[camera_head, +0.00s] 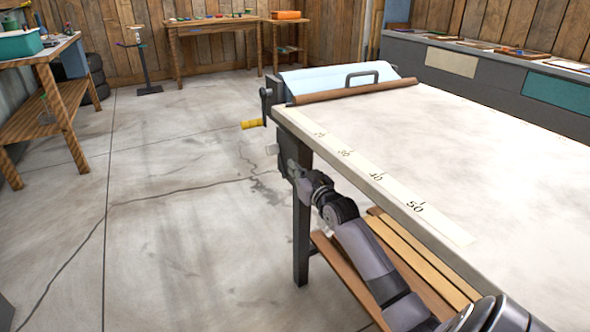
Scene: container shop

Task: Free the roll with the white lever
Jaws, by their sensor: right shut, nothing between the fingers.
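A pale blue roll (333,78) lies in a dark holder at the far end of the long worktable (440,130). A brown bar (350,91) with a dark handle (362,77) lies along its near side. On the holder's left side sits a crank with a yellow grip (252,124). Below it a small white lever (272,149) sticks out to the left. My right gripper (286,164) is shut and empty just below and right of the lever, by the table's left edge. I cannot tell whether it touches the lever. My left gripper is out of view.
A measuring strip (376,176) runs along the table's left edge. Slatted wooden boards (395,250) form a shelf below the table. The floor (170,200) to the left is clear. Workbenches stand at the back and left.

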